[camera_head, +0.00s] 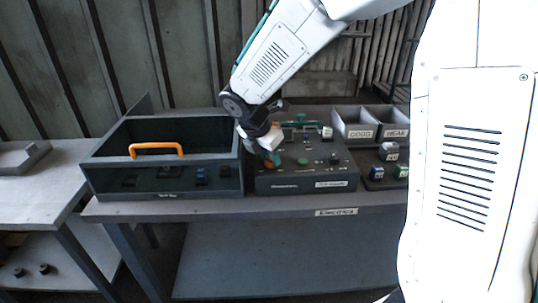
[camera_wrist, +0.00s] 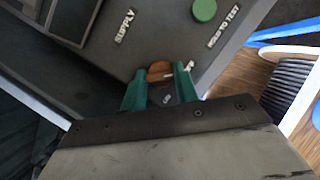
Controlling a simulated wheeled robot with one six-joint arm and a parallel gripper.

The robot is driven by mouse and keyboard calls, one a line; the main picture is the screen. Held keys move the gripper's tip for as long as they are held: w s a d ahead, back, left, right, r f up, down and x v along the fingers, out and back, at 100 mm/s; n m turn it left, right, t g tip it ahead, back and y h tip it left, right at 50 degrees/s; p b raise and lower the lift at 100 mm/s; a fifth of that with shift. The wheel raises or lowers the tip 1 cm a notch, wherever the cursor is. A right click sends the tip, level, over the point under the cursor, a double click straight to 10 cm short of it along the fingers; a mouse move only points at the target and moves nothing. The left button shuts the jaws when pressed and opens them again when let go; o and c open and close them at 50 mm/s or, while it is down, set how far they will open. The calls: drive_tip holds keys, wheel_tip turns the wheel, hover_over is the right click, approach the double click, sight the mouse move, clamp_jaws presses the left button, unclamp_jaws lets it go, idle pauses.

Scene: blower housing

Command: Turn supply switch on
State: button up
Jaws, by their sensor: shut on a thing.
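The supply switch is a round orange-brown knob (camera_wrist: 160,70) on the dark control panel (camera_wrist: 150,40), near the white SUPPLY label (camera_wrist: 124,25). My gripper (camera_wrist: 161,84) has its green fingers on either side of the knob and is shut on it. A pale line on the knob and small white marks beside it show, but I cannot tell clearly which mark the line points to. In the head view my gripper (camera_head: 271,150) reaches down to the left side of the control box (camera_head: 300,180), where an orange bit of the switch (camera_head: 273,159) shows.
A green button (camera_wrist: 204,10) is on the same panel; another view of it is in the head view (camera_head: 303,162). A dark open box with an orange handle (camera_head: 156,146) stands at left. Bins labelled GOOD (camera_head: 360,132) and WEAK (camera_head: 396,132) stand at right.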

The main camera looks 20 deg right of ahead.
drive_tip(key=m, duration=0.2)
drive_tip(key=m+g, duration=0.1)
drive_tip(key=m, duration=0.1)
drive_tip(key=shift+w+m+g+h, duration=0.2)
drive_tip(key=shift+m+g+h, duration=0.1)
drive_tip(key=m+g, duration=0.1)
drive_tip(key=m, duration=0.3)
drive_tip(key=shift+w+m+g, duration=0.1)
drive_tip(key=shift+m+g, duration=0.2)
drive_tip(key=shift+g, duration=0.1)
drive_tip(key=m+g+y, duration=0.1)
drive_tip(key=m, duration=0.3)
drive_tip(key=shift+w, duration=0.1)
drive_tip(key=shift+d+m+g+y, duration=0.1)
drive_tip(key=shift+m+g+y, duration=0.3)
drive_tip(key=shift+m, duration=0.8)
drive_tip(key=shift+m+g+y, duration=0.4)
drive_tip(key=shift+m, duration=0.8)
drive_tip(key=o, duration=1)
drive_tip(key=shift+c, duration=0.2)
